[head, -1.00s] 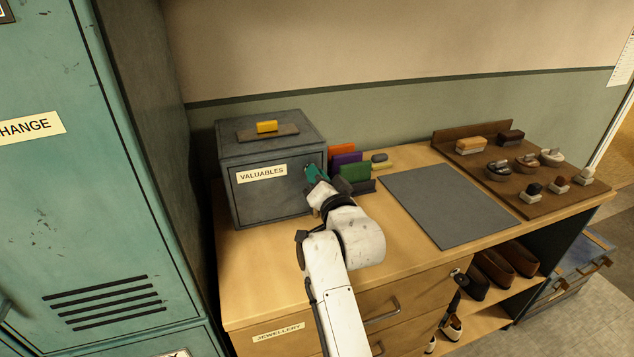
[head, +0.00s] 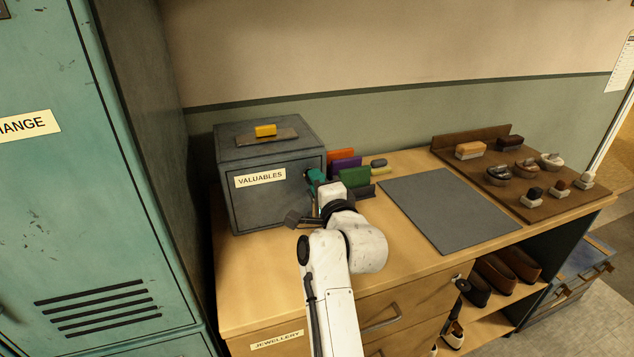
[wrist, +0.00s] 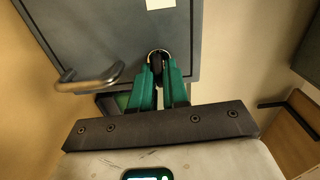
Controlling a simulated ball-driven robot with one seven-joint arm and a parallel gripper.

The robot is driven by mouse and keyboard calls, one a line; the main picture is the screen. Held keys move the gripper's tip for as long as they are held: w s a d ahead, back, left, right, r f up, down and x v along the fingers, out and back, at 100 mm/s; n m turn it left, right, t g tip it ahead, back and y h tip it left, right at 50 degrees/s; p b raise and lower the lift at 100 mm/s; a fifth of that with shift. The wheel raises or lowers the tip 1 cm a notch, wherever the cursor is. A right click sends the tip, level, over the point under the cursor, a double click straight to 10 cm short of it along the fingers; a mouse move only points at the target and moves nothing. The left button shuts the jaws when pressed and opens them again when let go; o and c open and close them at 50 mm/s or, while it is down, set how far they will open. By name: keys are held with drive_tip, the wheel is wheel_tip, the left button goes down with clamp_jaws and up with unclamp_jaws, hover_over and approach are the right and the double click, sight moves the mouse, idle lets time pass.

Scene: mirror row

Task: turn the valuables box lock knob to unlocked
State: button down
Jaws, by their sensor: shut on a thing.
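The grey valuables box (head: 245,205) stands closed on the wooden counter, its VALUABLES label (head: 260,178) on the front. My gripper (head: 314,177), with green fingers, is at the right side of the box front. In the wrist view my gripper (wrist: 160,70) has its two fingers on either side of the dark lock knob (wrist: 156,57), shut on it. A pale ring shows around the knob. A metal bar handle (wrist: 90,79) is left of and below the knob. The head view hides the knob behind my gripper, and I cannot read its lock setting.
Coloured upright pieces (head: 355,177) stand close to the right of my gripper. A grey mat (head: 448,208) lies further right, before a wooden board (head: 550,190) with brushes and other small items. A teal locker (head: 90,230) stands left of the box.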

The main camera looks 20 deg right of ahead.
drive_tip(key=shift+f+m, duration=0.1)
drive_tip(key=shift+m, duration=0.3)
drive_tip(key=c, duration=1.2)
unclamp_jaws()
drive_tip(key=shift+s+b, duration=0.95)
drive_tip(key=shift+s, duration=4.45)
drive_tip(key=shift+d, duration=0.1)
